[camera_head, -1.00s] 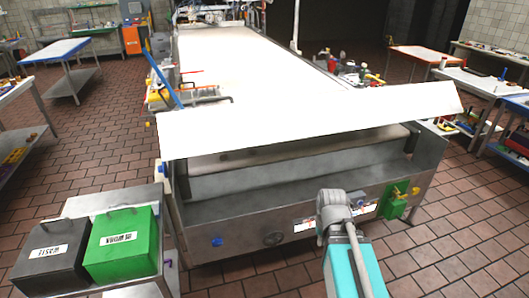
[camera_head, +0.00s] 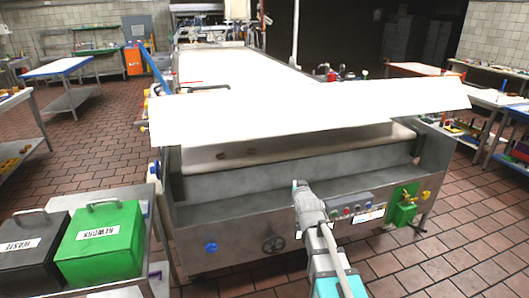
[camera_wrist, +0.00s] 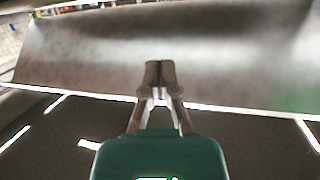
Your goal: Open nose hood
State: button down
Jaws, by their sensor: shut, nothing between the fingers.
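The nose hood (camera_head: 310,113) is a wide pale panel across the front end of the long conveyor machine (camera_head: 230,240). Its front edge stands clear above the metal trough, and a roller or belt end (camera_head: 300,148) shows in the gap below it. My arm reaches up to the machine's front from the bottom of the head view; the fingers are hidden there. In the wrist view, my gripper (camera_wrist: 159,72) has its two fingers together and empty, in front of a broad smooth grey metal surface (camera_wrist: 220,60). I cannot tell whether the fingertips touch that surface.
A black bin (camera_head: 30,252) and a green bin (camera_head: 100,245) stand on a metal stand (camera_head: 140,290) at the left. The machine's front carries a handwheel (camera_head: 273,244), a blue knob (camera_head: 211,247), a button panel (camera_head: 350,207) and a green box (camera_head: 403,208). Tiled floor is open at the right.

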jog(key=a+r+n+t+y+b, duration=0.3)
jog(key=a+t+y+b, duration=0.4)
jog(key=t+b, duration=0.3)
jog(key=shift+w+a+r+b, duration=0.25)
jog(key=shift+w+a+b, duration=0.3)
jog(key=shift+b, duration=0.7)
jog(key=shift+a+r, duration=0.1)
jog(key=p+x, duration=1)
jog(key=x, duration=0.3)
jog(key=shift+r, duration=0.45)
jog(key=shift+w, duration=0.1)
